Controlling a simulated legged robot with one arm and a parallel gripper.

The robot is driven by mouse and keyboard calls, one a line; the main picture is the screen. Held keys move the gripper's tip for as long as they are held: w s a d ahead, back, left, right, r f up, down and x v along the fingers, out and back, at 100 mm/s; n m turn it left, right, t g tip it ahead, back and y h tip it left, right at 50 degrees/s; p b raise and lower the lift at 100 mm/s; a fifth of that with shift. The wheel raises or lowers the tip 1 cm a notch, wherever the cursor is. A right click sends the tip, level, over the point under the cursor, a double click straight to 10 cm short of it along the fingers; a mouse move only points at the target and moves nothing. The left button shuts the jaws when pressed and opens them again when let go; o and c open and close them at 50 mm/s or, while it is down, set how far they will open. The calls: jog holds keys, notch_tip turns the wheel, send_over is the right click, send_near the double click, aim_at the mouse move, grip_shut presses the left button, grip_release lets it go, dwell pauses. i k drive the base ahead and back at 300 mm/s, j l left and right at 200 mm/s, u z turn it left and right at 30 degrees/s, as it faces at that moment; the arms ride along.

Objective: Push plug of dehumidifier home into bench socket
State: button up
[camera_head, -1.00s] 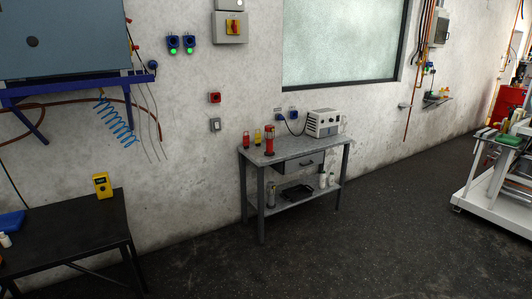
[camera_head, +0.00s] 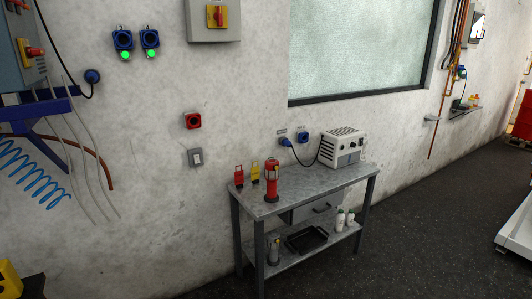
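The dehumidifier (camera_head: 343,148) is a pale boxy unit with dark vents, standing at the back right of the grey metal bench (camera_head: 305,183). A dark cable (camera_head: 308,163) runs from it to a blue plug (camera_head: 286,142) at the wall just above the bench. A second blue socket (camera_head: 303,137) is on the wall to the right of it. The plug is at the left socket; how deep it sits is too small to tell. My gripper is not in view.
The lower shelf holds a black tray (camera_head: 306,239) and white bottles (camera_head: 345,219). Dark floor (camera_head: 430,215) to the right is free.

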aim_at(285, 142)
jog(key=i, duration=2.75)
jog(key=u, duration=0.25)
